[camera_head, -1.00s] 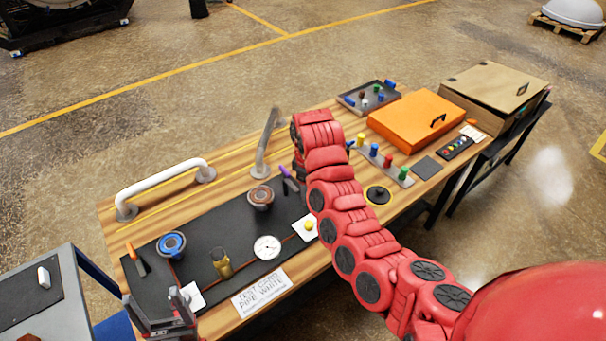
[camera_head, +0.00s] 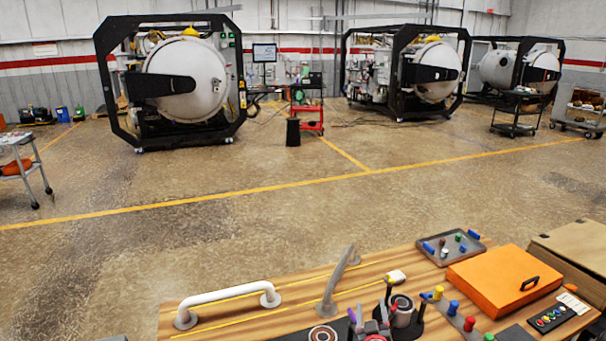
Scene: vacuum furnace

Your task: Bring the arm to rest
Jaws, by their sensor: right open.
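My right gripper (camera_head: 372,318) shows at the bottom edge, right of centre, in the head view. Its grey and red fingers point up and stand apart, with nothing seen between them. It is low in the picture, over or in front of the wooden workbench (camera_head: 285,283). Its wrist and the rest of the right arm are cut off below the frame. My left gripper is not in view.
Close to the right gripper are a grey round fitting (camera_head: 402,310), a slanted grey handle (camera_head: 336,283) and coloured pegs. A white handle (camera_head: 228,293), a peg tray (camera_head: 452,250) and an orange case (camera_head: 493,280) are on the bench. Open floor and vacuum furnaces (camera_head: 185,82) lie beyond.

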